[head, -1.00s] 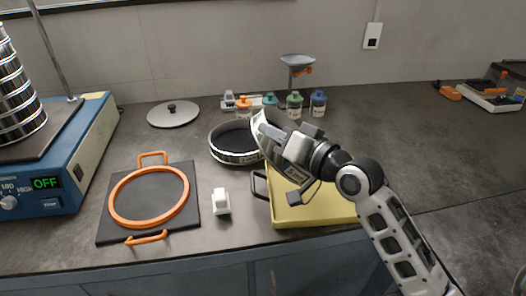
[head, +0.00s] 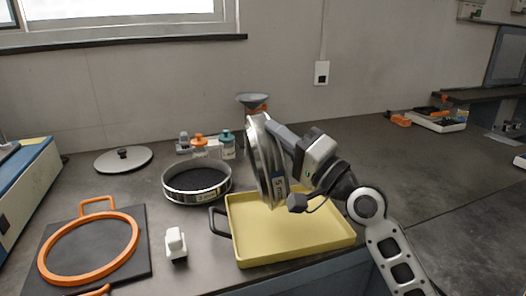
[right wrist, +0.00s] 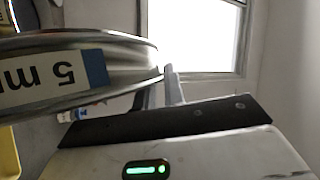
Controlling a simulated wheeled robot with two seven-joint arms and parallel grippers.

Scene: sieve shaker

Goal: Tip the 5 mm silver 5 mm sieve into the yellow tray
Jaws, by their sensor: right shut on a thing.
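The silver 5 mm sieve (head: 262,165) is tipped steeply onto its edge above the left part of the yellow tray (head: 310,245). Its "5 mm" label shows upside down on the sieve wall (right wrist: 60,78) in the right wrist view. My right gripper (head: 284,138) is shut on the sieve's rim and holds it up from the right side. The tray lies flat on the bench with a dark handle at its left. The visible tray floor looks bare; the part behind the sieve is hidden. My left gripper is not in view.
Another sieve (head: 197,193) with dark contents stands left of the tray. A white block-like item (head: 176,244), an orange ring on a dark plate (head: 132,258) and a round lid (head: 123,160) lie further left. Bottles (head: 227,148) and a funnel stand (head: 251,99) are behind.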

